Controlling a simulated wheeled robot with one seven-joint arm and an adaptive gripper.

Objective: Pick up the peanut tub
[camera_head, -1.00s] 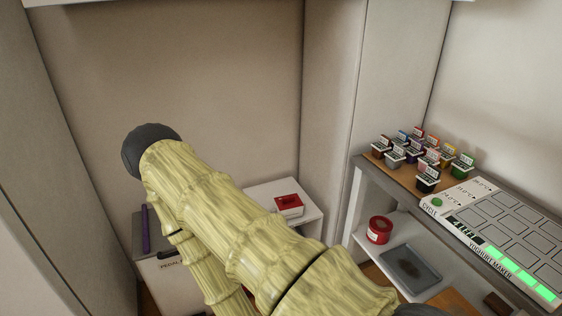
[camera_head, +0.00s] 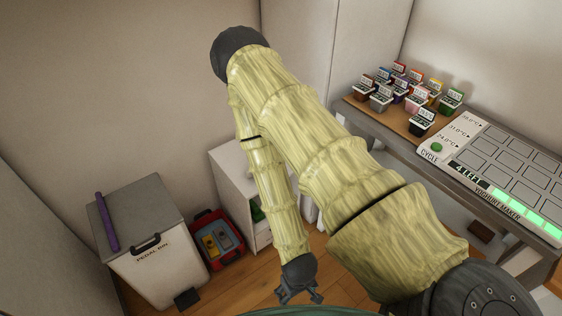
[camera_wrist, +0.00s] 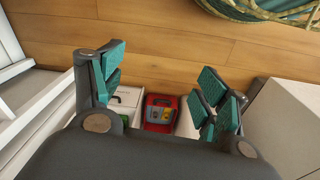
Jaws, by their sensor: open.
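Several small tubs with coloured lids and upright label cards (camera_head: 383,98) stand in a cluster on a wooden board on the shelf top at the right. The labels are too small to read, so I cannot tell which is the peanut tub. My gripper (camera_head: 299,293) hangs low over the floor at the bottom of the head view, well to the left of and below the tubs. In the wrist view my gripper (camera_wrist: 165,84) has its teal-padded fingers wide apart with nothing between them. No tub shows in the wrist view.
A yoghurt maker (camera_head: 447,150) with a grid of empty-looking slots lies beside the tubs. A pedal bin (camera_head: 155,255) with a purple stick on its lid, a red case (camera_head: 203,252) and a white cabinet (camera_head: 228,178) stand left. Bare wooden floor (camera_wrist: 170,45) lies below my gripper.

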